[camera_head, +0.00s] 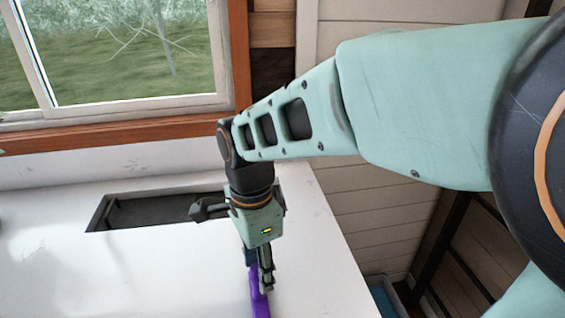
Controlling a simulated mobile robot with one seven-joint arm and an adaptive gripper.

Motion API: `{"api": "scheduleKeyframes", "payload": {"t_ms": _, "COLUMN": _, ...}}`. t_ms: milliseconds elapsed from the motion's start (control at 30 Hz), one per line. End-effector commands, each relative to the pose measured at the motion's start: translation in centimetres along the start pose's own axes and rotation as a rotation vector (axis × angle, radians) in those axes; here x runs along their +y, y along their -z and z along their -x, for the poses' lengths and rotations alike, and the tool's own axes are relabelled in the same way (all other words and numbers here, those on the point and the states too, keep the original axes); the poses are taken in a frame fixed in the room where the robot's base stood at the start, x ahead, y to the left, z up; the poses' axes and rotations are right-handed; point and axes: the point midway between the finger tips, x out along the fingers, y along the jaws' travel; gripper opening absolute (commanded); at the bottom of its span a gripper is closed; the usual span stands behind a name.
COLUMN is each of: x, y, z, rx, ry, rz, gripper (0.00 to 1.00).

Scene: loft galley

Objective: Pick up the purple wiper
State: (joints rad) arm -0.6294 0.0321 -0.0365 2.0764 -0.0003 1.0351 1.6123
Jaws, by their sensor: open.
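The purple wiper (258,296) lies on the white countertop (130,280) near the bottom edge of the head view. Only a narrow purple strip of it shows, and its lower end is cut off by the picture's edge. My gripper (266,284) points down right at the wiper, with its dark fingers over and beside the purple strip. The gripper is open. One finger hides part of the wiper, and I cannot tell whether the fingers touch it.
A dark rectangular sink recess (140,212) is set in the counter behind and left of my gripper. A wood-framed window (120,60) is above. The counter's right edge drops to a floor area with a blue-topped bin (382,300). The counter's left front is clear.

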Motion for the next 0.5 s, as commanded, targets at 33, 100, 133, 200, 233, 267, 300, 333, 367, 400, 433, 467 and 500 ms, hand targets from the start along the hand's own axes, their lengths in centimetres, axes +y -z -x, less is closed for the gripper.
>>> {"api": "scheduleKeyframes", "payload": {"t_ms": 33, "x": -0.1, "y": 0.0, "z": -1.2, "rx": 0.000, "ry": 0.002, "rz": 0.000, "gripper": 0.41}}
{"api": "scheduleKeyframes", "payload": {"t_ms": 100, "x": -0.1, "y": 0.0, "z": -1.9, "rx": -0.001, "ry": 0.002, "rz": 0.000, "gripper": 0.41}}
{"api": "scheduleKeyframes", "payload": {"t_ms": 133, "x": -0.1, "y": 0.0, "z": -2.1, "rx": -0.001, "ry": 0.002, "rz": 0.000, "gripper": 0.41}}
{"api": "scheduleKeyframes", "payload": {"t_ms": 200, "x": -0.1, "y": 0.0, "z": -2.3, "rx": -0.001, "ry": 0.002, "rz": -0.001, "gripper": 0.41}}
{"api": "scheduleKeyframes", "payload": {"t_ms": 233, "x": -0.1, "y": 0.0, "z": -2.4, "rx": -0.001, "ry": 0.002, "rz": -0.001, "gripper": 0.41}}
{"api": "scheduleKeyframes", "payload": {"t_ms": 267, "x": -0.1, "y": 0.0, "z": -2.5, "rx": -0.001, "ry": 0.002, "rz": -0.001, "gripper": 0.41}}
{"api": "scheduleKeyframes", "payload": {"t_ms": 300, "x": -0.1, "y": 0.0, "z": -2.6, "rx": -0.001, "ry": 0.002, "rz": -0.001, "gripper": 0.41}}
{"api": "scheduleKeyframes", "payload": {"t_ms": 333, "x": -0.2, "y": 0.0, "z": -2.7, "rx": -0.001, "ry": 0.002, "rz": -0.001, "gripper": 0.41}}
{"api": "scheduleKeyframes", "payload": {"t_ms": 367, "x": -0.2, "y": 0.0, "z": -2.9, "rx": -0.001, "ry": 0.002, "rz": -0.001, "gripper": 0.41}}
{"api": "scheduleKeyframes", "payload": {"t_ms": 400, "x": -0.3, "y": 0.0, "z": -3.3, "rx": -0.001, "ry": 0.001, "rz": -0.001, "gripper": 0.41}}
{"api": "scheduleKeyframes", "payload": {"t_ms": 433, "x": -0.4, "y": 0.0, "z": -3.6, "rx": -0.001, "ry": 0.001, "rz": -0.001, "gripper": 0.41}}
{"api": "scheduleKeyframes", "payload": {"t_ms": 467, "x": -0.4, "y": 0.0, "z": -3.9, "rx": -0.001, "ry": 0.001, "rz": -0.001, "gripper": 0.41}}
{"api": "scheduleKeyframes", "payload": {"t_ms": 500, "x": -0.5, "y": 0.0, "z": -4.5, "rx": -0.001, "ry": 0.001, "rz": -0.001, "gripper": 0.41}}
